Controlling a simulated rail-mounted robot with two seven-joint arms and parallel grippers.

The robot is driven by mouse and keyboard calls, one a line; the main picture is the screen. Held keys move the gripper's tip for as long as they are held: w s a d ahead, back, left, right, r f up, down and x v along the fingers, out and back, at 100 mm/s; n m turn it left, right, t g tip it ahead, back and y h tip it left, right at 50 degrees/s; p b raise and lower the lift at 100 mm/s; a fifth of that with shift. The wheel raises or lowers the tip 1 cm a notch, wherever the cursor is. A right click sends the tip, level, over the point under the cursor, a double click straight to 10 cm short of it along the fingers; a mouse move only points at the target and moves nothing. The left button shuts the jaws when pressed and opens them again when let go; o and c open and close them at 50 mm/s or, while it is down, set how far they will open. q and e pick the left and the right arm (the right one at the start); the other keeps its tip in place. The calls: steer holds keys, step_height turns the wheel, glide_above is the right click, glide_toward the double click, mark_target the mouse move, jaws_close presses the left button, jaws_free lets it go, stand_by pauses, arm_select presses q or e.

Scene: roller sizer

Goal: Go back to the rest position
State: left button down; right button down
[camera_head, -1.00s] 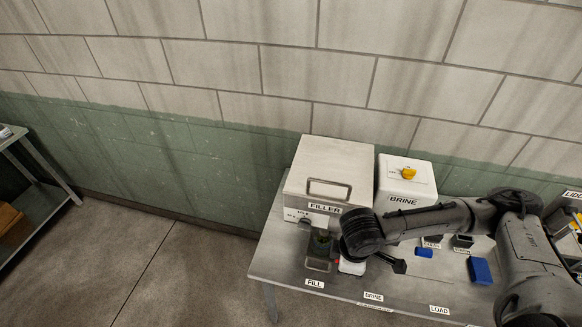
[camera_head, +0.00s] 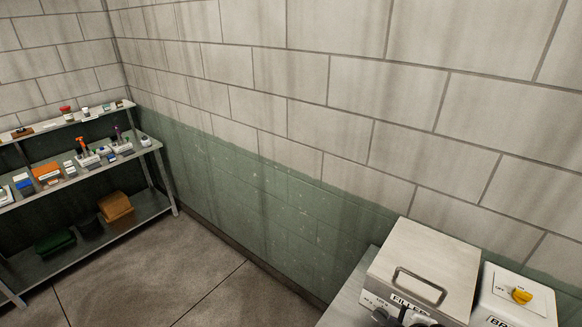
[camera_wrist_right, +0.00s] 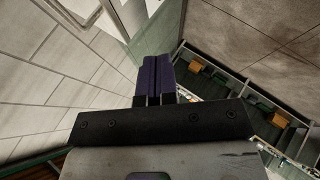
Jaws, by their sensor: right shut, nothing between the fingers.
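My right gripper (camera_wrist_right: 157,78) shows in the right wrist view. Its two purple fingers are pressed together, with nothing between them, and point up the picture, away from the wrist. No task object is near the fingertips. In the head view only a small dark piece, likely part of my arm, shows at the bottom edge in front of the filler box (camera_head: 425,265). My left gripper is in neither view.
The brine box (camera_head: 512,300) stands right of the filler box on the table (camera_head: 345,300). A shelf unit (camera_head: 150,213) with tools and boxes stands at the left. Bare floor (camera_head: 190,270) lies between them. The right wrist view shows block wall (camera_wrist_right: 50,75) at left.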

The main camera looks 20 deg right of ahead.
steer(key=s+a+f+m+g+y, duration=0.1)
steer(key=s+a+f+m+g, duration=0.1)
steer(key=s+a+f, duration=0.4)
steer(key=s+a+f+m+g+y, duration=0.2)
steer(key=s+a+f+m, duration=0.3)
steer(key=s+f, duration=0.4)
steer(key=s, duration=0.3)
steer(key=shift+s+a+f+g, duration=0.3)
steer(key=shift+a+f+g, duration=0.05)
steer(key=shift+f+g, duration=0.05)
